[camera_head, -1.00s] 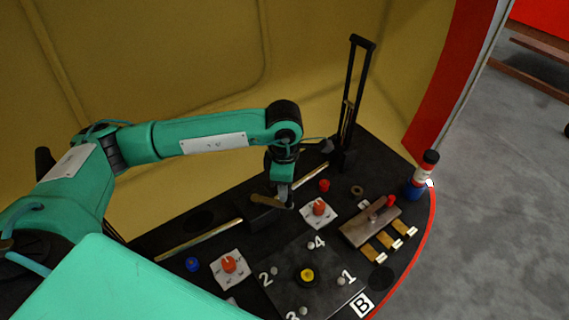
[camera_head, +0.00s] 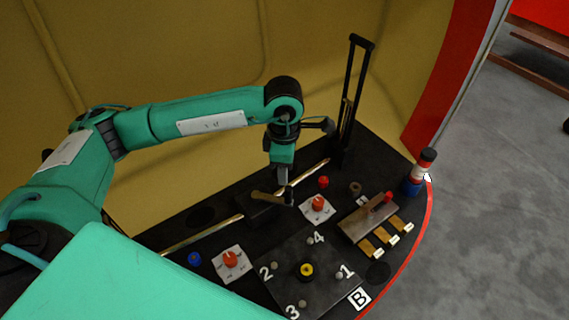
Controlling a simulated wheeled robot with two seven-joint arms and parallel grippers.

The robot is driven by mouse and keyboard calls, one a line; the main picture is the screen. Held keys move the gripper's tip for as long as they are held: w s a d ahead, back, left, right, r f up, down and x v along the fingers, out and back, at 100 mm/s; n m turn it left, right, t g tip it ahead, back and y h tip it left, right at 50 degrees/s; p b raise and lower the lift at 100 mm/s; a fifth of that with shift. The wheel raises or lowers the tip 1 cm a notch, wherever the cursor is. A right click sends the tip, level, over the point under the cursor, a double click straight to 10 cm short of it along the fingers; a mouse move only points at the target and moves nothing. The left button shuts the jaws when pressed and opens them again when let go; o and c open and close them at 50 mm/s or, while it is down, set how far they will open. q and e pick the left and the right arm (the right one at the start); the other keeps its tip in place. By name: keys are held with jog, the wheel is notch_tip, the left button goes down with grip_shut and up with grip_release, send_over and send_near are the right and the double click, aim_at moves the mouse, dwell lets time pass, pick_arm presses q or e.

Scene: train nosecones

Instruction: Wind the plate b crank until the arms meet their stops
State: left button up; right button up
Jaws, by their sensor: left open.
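Plate B, marked by a white "B" label (camera_head: 359,298), is the dark curved panel in front of me. Its crank appears to be the tan bar (camera_head: 266,197) on a black block (camera_head: 256,212), with a dark upright knob (camera_head: 289,195) at the bar's right end. Brass rods run out from the block: a left one (camera_head: 205,235) and a right one (camera_head: 313,169). My left gripper (camera_head: 282,180) points down just above the knob, open. The fingertips are small and partly dark, so I cannot tell whether they touch the knob. My right gripper is out of view.
Orange dials on white cards (camera_head: 231,260) (camera_head: 318,204), a numbered square plate with a yellow-centred knob (camera_head: 306,270), and a brown block with brass tabs (camera_head: 370,222) crowd the panel.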

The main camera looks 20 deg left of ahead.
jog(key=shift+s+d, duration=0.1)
pick_arm(q)
jog(key=shift+b, duration=0.4)
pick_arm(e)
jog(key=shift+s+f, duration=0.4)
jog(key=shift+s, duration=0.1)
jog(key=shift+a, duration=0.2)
pick_arm(q)
notch_tip(320, 180, up, 14)
jog(key=b, duration=0.2)
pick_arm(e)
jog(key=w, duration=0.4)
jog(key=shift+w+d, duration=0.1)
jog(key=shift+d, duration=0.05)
pick_arm(q)
jog(key=shift+f, duration=0.15)
